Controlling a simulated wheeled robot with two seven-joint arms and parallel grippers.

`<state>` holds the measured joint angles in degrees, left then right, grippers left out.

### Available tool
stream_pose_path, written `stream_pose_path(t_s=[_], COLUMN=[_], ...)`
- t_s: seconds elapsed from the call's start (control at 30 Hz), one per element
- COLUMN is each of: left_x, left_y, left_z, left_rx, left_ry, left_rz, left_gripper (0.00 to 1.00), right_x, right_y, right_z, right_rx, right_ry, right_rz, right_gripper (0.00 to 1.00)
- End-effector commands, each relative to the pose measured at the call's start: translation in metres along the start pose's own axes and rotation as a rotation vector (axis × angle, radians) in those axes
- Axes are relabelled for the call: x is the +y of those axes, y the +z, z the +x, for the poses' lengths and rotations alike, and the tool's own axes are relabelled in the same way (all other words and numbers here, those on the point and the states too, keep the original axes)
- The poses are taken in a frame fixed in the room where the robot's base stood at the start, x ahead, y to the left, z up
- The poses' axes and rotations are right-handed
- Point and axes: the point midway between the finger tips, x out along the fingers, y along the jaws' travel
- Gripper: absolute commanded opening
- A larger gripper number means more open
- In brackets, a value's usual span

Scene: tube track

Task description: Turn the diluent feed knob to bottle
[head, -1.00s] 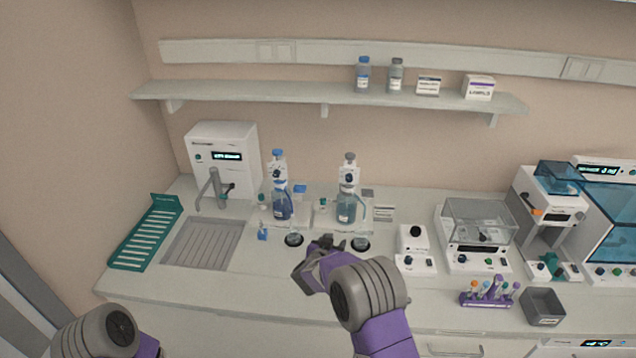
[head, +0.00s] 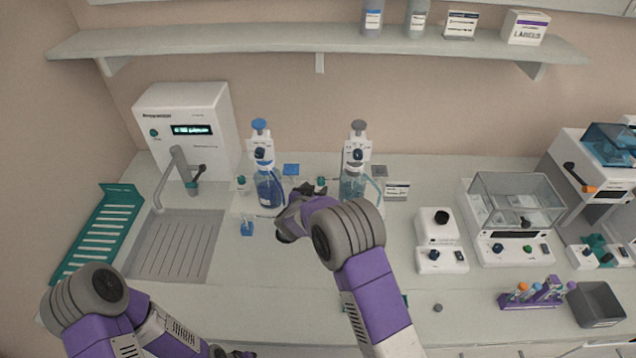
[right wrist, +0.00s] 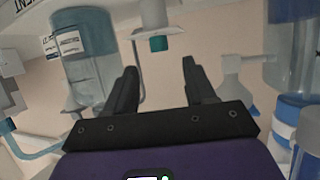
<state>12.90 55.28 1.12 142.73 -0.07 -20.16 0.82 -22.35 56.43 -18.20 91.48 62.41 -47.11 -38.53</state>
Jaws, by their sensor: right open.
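A small teal knob (head: 322,181) sits between the two dispenser bottles in the head view, just beyond my right gripper. In the right wrist view a teal knob (right wrist: 158,43) on a white stem shows between and beyond the open fingers, with a gap to it. My right gripper (head: 312,189) is open and empty (right wrist: 160,85). The blue-capped bottle (head: 268,190) holds blue liquid; the grey-capped bottle (head: 353,186) is partly behind my right arm. Another teal knob (head: 241,180) sits left of the blue bottle. Which knob is labelled diluent is unreadable. My left gripper is mostly cut off at the bottom edge.
A white water unit (head: 187,115) with a tap and a drain grid (head: 170,248) stands at left, beside a teal rack (head: 97,235). A stirrer (head: 437,225), a balance (head: 515,205) and a tube rack (head: 535,295) are at right. A shelf (head: 250,40) runs above.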

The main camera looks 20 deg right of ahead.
Motion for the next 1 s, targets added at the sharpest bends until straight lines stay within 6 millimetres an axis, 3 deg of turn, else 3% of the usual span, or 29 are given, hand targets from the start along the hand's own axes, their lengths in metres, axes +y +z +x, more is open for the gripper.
stream_pose_path(t_s=[0.5, 0.97, 1.0], left_x=[0.0, 0.0, 0.0], left_y=[0.0, 0.0, 0.0], left_z=[-0.001, -0.001, -0.001], left_rx=[0.001, 0.001, 0.001], left_ry=[0.0, 0.0, 0.0], left_rz=[0.001, 0.0, 0.0], left_gripper=[0.43, 0.43, 0.43], right_x=[0.001, 0.0, 0.0], right_y=[0.0, -0.001, -0.001], right_z=[0.064, 0.074, 0.074], right_rx=[0.0, 0.0, 0.0], right_ry=[0.002, 0.0, 0.0], right_rz=[0.001, 0.0, 0.0], right_gripper=[0.55, 0.55, 0.48])
